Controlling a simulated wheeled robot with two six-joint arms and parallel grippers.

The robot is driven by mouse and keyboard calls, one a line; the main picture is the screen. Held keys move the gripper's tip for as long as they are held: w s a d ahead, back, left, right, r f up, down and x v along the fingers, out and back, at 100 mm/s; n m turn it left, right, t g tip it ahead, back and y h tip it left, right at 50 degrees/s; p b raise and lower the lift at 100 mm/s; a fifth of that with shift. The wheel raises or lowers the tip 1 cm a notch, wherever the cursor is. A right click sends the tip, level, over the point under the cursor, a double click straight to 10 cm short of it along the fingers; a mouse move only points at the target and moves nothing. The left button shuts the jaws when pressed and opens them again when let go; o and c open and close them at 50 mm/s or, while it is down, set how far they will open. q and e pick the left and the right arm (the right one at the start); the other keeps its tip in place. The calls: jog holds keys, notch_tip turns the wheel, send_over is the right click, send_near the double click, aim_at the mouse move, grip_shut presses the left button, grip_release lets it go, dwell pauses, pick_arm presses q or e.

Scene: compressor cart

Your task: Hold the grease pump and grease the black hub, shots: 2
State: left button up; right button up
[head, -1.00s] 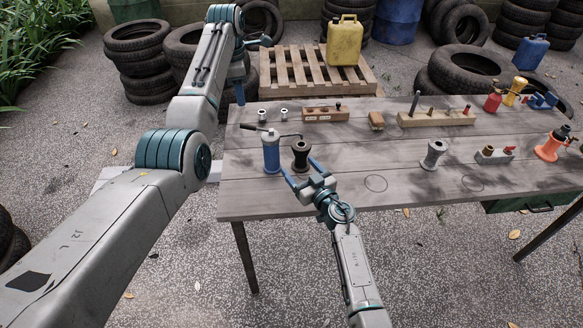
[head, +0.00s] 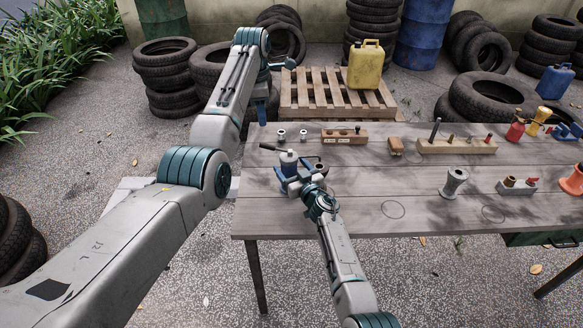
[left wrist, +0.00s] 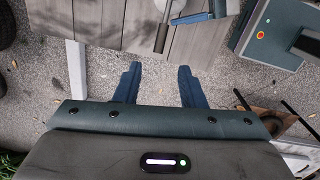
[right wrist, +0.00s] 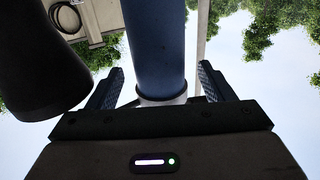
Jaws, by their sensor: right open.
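The grease pump (head: 289,158) stands upright at the table's left part, with a grey top, a dark handle pointing left and a blue body. In the right wrist view its blue body (right wrist: 155,40) stands between the fingers of my right gripper (head: 298,178), which is open around it. The black hub (right wrist: 42,60) is beside the pump, at the left of the right wrist view; in the head view it is mostly hidden behind my right gripper. My left gripper (head: 262,112) is open and empty, above the table's back left. The pump's handle (left wrist: 165,25) appears ahead of its fingers (left wrist: 157,75).
A grey hub (head: 454,182) stands right on the table (head: 350,215). Two small metal cups, wooden blocks (head: 345,137), a long wooden rack (head: 457,147) and red and yellow bottles line the back. The table's front middle is clear.

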jog(key=shift+w+a, duration=0.1)
jog(key=shift+w, duration=0.15)
